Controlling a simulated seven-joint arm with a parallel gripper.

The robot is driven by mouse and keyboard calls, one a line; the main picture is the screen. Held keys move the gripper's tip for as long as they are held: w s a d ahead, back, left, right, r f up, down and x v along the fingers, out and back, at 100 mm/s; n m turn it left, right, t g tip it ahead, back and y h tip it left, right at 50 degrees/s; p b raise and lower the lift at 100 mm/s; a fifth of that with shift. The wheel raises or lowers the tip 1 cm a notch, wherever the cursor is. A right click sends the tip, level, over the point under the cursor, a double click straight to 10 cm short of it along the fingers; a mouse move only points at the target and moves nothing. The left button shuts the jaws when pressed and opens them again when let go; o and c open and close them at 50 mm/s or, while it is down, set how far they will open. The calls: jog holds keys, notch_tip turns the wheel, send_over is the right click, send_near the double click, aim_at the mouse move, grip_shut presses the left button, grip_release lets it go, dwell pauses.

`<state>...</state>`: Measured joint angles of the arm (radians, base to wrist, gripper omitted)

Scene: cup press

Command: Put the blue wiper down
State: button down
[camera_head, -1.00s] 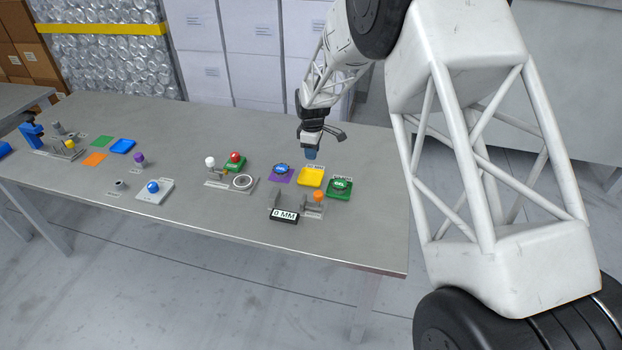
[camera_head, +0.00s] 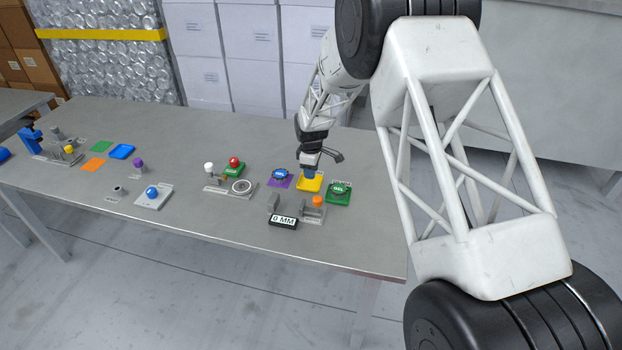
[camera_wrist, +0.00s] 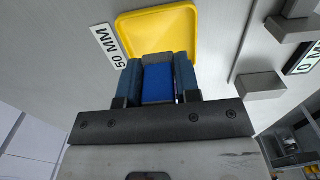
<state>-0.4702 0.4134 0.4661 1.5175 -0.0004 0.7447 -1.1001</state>
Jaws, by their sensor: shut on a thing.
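The blue wiper (camera_wrist: 158,84) is a small blue block held between the two fingers of my gripper (camera_wrist: 158,78) in the wrist view. My gripper (camera_head: 309,171) is shut on it and points down over the yellow tray (camera_head: 311,184) in the head view. The yellow tray also shows in the wrist view (camera_wrist: 160,25), with its near part hidden behind the fingers and the wiper. The wiper is low at the tray's far part; I cannot tell whether it touches the tray.
A purple mat (camera_head: 280,181) with a blue disc lies left of the yellow tray, and a green tray (camera_head: 338,193) lies right of it. A gauge with an orange knob (camera_head: 317,201) and a "0 MM" display (camera_head: 284,221) stand in front. A "50 MM" label (camera_wrist: 110,45) lies beside the tray.

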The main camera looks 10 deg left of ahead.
aim_at(311, 183)
jog(key=shift+f, duration=1.85)
jog(key=shift+f, duration=0.1)
jog(key=c, duration=0.8)
grip_release()
notch_tip(311, 183, up, 12)
jog(key=shift+r, duration=0.1)
